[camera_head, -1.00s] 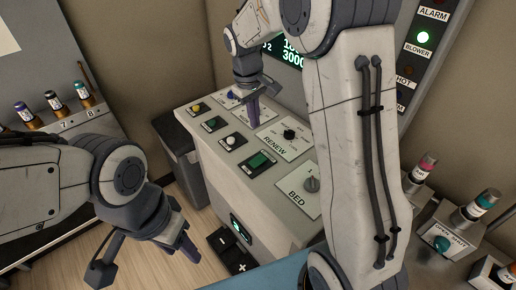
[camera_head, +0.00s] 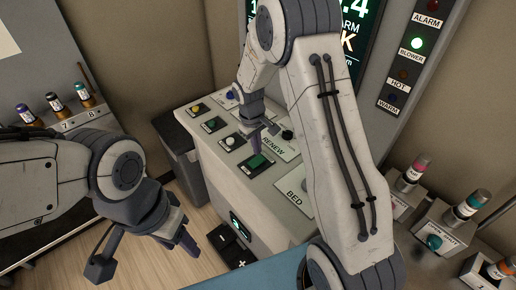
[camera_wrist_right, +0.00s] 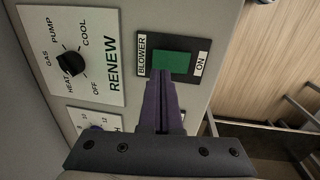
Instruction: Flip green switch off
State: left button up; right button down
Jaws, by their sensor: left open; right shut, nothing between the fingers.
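The green switch (camera_head: 257,161) is a green rocker in a black plate on the sloped top of the console. In the right wrist view the green switch (camera_wrist_right: 170,62) sits between the labels BLOWER and ON. My right gripper (camera_head: 256,146) is shut and empty, pointing down at the console. Its purple fingers (camera_wrist_right: 158,88) appear just short of the switch's near edge; whether they touch it I cannot tell. My left gripper (camera_head: 187,241) is open and empty, low over the floor left of the console.
The RENEW dial (camera_wrist_right: 70,64) is beside the switch. The BED panel (camera_head: 295,189) is partly hidden by my right arm. Small coloured buttons (camera_head: 211,124) line the console's left. A dark bin (camera_head: 180,148) stands left of the console.

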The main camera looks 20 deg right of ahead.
aim_at(259, 157)
jog(key=shift+d+f, duration=0.15)
jog(key=shift+f, duration=1.1)
jog(key=shift+w+d+f, duration=0.1)
jog(key=shift+f, duration=0.15)
jog(key=shift+a, duration=0.25)
jog(key=shift+s+a+r, duration=0.1)
jog(key=shift+s+a, duration=0.1)
jog(key=shift+s, duration=0.05)
jog(key=shift+a+r, duration=0.1)
jog(key=shift+a, duration=0.25)
